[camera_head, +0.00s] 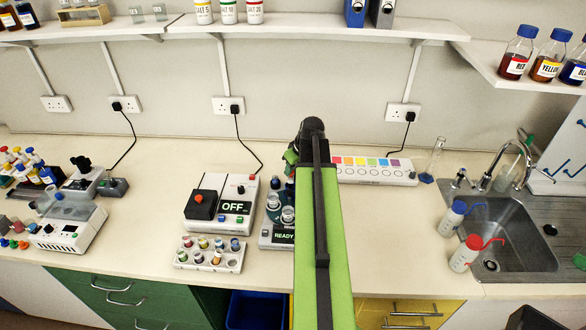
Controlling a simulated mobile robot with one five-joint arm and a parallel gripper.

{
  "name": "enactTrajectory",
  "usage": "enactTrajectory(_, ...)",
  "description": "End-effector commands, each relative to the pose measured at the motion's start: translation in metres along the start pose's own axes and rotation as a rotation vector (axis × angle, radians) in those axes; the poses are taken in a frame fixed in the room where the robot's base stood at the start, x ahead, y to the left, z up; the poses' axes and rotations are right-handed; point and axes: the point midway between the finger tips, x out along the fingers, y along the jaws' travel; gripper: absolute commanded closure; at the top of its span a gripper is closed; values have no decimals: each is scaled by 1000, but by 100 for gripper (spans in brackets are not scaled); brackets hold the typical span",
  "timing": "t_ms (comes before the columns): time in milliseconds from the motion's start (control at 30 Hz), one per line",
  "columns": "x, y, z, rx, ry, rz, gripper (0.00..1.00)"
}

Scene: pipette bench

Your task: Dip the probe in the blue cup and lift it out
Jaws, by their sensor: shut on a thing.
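My green arm reaches forward up the middle of the view, and its black joint stands over the back of the bench. A small green part of my arm shows just left of that joint. My gripper is hidden behind the arm, so its jaws and anything in them do not show. A device with a READY display (284,236) stands at the arm's left side, partly covered by it. Small round vessels (288,214) stand on or at this device; one at the back looks bluish (273,200). I cannot tell for sure which is the blue cup. I cannot make out the probe.
A device reading OFF (236,207) and a rack of small vials (210,255) stand left of the arm. A strip with coloured squares (374,172) lies behind right. A flask (432,160), wash bottles (463,252) and a sink (510,240) are right.

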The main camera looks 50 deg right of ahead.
Motion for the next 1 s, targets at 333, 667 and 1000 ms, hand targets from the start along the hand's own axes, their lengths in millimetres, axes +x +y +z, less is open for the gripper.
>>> enactTrajectory(333, 0, 0, 0, 0, -1, 0, 100)
enactTrajectory(667, 0, 0, 0, -1, -1, -1, 100)
enactTrajectory(1000, -8, -1, -3, -1, -1, -1, 100)
